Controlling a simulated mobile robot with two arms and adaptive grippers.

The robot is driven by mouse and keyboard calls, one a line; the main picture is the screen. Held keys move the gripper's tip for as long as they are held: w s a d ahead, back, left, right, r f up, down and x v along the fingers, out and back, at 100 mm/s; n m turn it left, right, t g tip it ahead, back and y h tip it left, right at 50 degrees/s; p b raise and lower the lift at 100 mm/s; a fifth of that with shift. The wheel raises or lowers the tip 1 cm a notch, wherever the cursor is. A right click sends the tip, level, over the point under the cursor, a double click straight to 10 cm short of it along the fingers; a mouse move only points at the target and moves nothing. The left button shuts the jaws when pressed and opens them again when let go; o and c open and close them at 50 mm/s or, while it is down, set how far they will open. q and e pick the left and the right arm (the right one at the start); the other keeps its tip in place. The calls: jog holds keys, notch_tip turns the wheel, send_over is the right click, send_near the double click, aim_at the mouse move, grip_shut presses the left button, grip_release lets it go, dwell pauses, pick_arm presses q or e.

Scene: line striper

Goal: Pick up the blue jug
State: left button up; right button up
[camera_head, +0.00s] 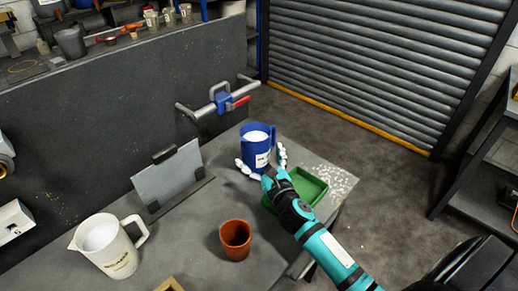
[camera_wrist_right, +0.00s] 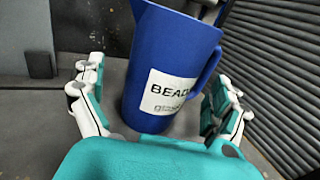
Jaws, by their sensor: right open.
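The blue jug (camera_head: 250,155) stands upright at the back of the grey table, filled with white material. In the right wrist view the blue jug (camera_wrist_right: 165,65) shows a white label reading "BEAD" and a handle on its right. My right gripper (camera_head: 261,160) is open in front of the jug, with one finger on each side of it. In the wrist view my right gripper (camera_wrist_right: 158,100) has its fingers apart, left and right of the jug; I cannot tell whether either touches it. My left gripper is not in view.
A green tray (camera_head: 313,187) lies right of the jug, partly behind my right arm, with white beads (camera_head: 335,180) scattered nearby. A brown cup (camera_head: 235,240), a white jug (camera_head: 107,246) and a grey panel on a stand (camera_head: 168,178) occupy the table. A wall bar carries a blue clamp (camera_head: 222,101).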

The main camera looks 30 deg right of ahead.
jog(key=w, duration=0.2)
jog(key=w+d, duration=0.1)
jog(key=w, duration=0.1)
jog(key=shift+w, duration=0.25)
jog(key=shift+w+f, duration=0.1)
jog(key=shift+w, duration=0.2)
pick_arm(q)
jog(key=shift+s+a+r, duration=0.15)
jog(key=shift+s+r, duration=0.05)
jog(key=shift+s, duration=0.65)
pick_arm(e)
jog(key=shift+s, duration=0.1)
jog(key=shift+c, duration=0.3)
jog(key=c, duration=1.5)
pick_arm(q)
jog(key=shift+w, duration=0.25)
